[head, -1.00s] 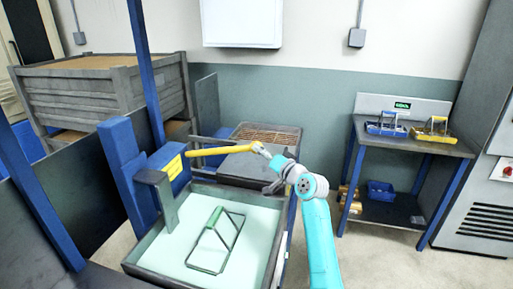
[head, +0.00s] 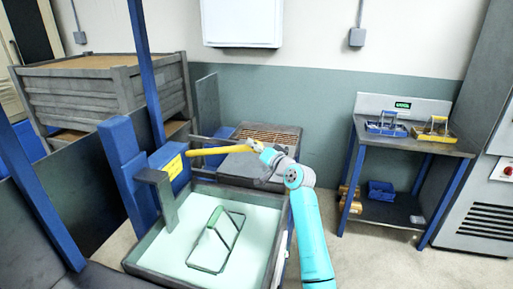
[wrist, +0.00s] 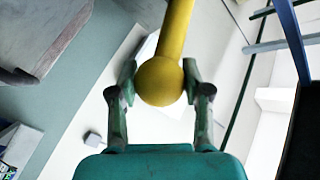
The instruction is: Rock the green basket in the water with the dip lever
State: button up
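The dip lever (head: 222,150) is a yellow bar running right from a blue post with a yellow plate. Its round knob shows in the wrist view (wrist: 160,81). My gripper (head: 262,160) is at the lever's right end; in the wrist view, its two fingers (wrist: 159,78) sit either side of the knob and appear to touch it. The green basket (head: 216,240) shows as a slim frame with a raised handle, in the pale water (head: 180,245) of the grey tank (head: 268,262). A dark bracket (head: 160,190) stands at the tank's back left.
A grated bin (head: 270,135) stands behind the tank. A large grey crate (head: 95,90) is at the back left. At right, a table (head: 400,143) holds a blue tray (head: 385,129) and a yellow tray (head: 433,133). Floor is clear between tank and table.

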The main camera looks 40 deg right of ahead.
jog(key=w+a+r, duration=0.1)
jog(key=r, duration=0.2)
jog(key=w+a+r+n+g, duration=0.1)
jog(key=w+r, duration=0.1)
jog(key=r, duration=0.2)
jog(key=w+a+r+g, duration=0.1)
jog(key=r, duration=0.3)
jog(key=shift+w+a+r+n, duration=0.2)
jog(key=shift+w+a+n, duration=0.05)
jog(key=shift+n, duration=0.15)
grip_shut()
jog(key=shift+w+a+r, duration=0.15)
jog(key=shift+r, duration=0.35)
jog(key=o, duration=1.3)
grip_release()
jog(key=shift+o, duration=0.2)
jog(key=s+r, duration=0.2)
jog(key=s, duration=0.9)
jog(key=shift+s+a, duration=0.35)
jog(key=shift+a, duration=0.05)
jog(key=shift+r, duration=0.1)
